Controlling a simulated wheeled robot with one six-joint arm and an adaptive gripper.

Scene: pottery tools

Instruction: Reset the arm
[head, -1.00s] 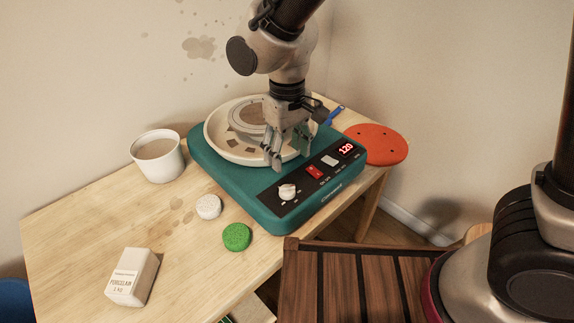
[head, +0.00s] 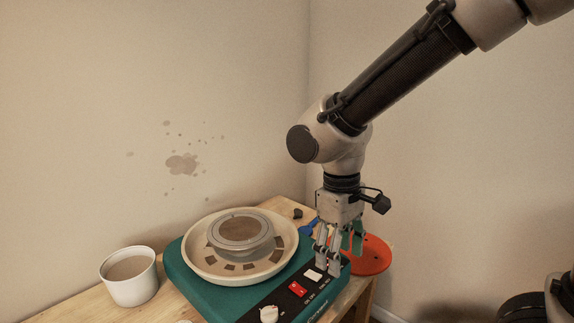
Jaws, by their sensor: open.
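My gripper (head: 342,262) points down over the front right part of the teal pottery wheel (head: 196,293), close to its control panel. Its fingers are apart with nothing between them. They hide part of the panel, including the number display, and part of the orange disc behind. I cannot tell whether the fingertips touch the panel. My arm reaches in from the upper right.
The wheel's cream splash pan (head: 190,252) holds a round grey-brown piece (head: 240,230). A white bucket (head: 131,284) stands left on the wooden table (head: 85,305). An orange disc (head: 375,256) and a blue-handled tool (head: 309,227) lie behind. The space above is clear.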

